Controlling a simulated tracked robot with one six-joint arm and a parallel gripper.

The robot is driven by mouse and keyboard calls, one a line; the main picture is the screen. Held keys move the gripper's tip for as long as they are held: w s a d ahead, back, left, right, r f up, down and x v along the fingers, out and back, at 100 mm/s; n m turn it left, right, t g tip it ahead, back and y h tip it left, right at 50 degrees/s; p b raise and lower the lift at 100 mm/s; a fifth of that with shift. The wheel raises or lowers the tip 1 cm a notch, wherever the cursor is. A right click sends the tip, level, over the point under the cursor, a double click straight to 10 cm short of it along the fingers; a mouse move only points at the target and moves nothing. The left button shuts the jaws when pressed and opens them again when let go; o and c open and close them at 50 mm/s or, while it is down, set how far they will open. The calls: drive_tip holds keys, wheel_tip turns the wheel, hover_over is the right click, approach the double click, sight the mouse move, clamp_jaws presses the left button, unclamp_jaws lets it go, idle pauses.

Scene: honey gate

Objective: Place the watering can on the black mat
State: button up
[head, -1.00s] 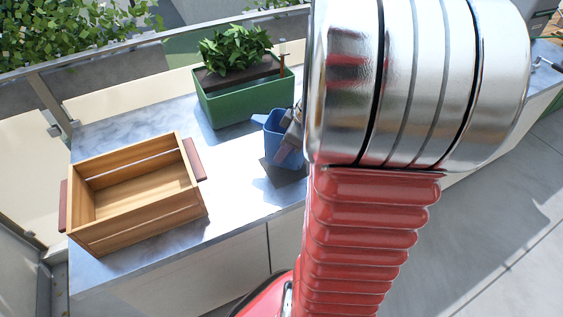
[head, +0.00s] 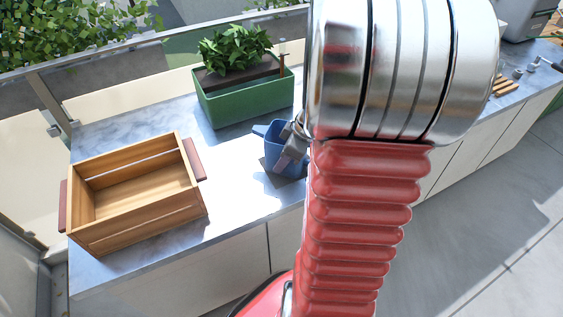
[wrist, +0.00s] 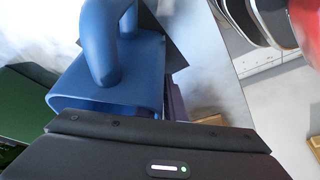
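The blue watering can (head: 273,152) is upright near the counter's front edge, partly hidden by my arm in the head view. Its spout points left. In the wrist view, the can's blue body (wrist: 120,75) and handle sit close against my gripper. My gripper (head: 291,151) is at the can's right side and appears shut on it; the fingertips are not clearly seen. The black mat (wrist: 166,42) shows as a dark piece beside and beyond the can's handle in the wrist view.
A wooden crate (head: 88,240) with dark red handles stands on the marble counter (head: 232,205) at left. A green planter (head: 245,103) with a leafy plant stands behind the can. Clear counter lies between crate and can. A railing runs along the back.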

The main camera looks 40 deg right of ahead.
drive_tip(key=shift+o, duration=1.3)
drive_tip(key=v, duration=1.2)
drive_tip(key=shift+r, duration=0.15)
drive_tip(key=s+a+r+m+h, duration=0.1)
drive_tip(key=a+r+m, duration=0.1)
drive_tip(key=a, duration=1.1)
drive_tip(key=s+a+r+m+t+h, duration=0.1)
drive_tip(key=s+a+r+m, duration=0.1)
drive_tip(key=a, duration=1.1)
drive_tip(key=shift+a+r+m+t, duration=0.35)
drive_tip(key=shift+r+m, duration=0.1)
drive_tip(key=shift+m, duration=0.45)
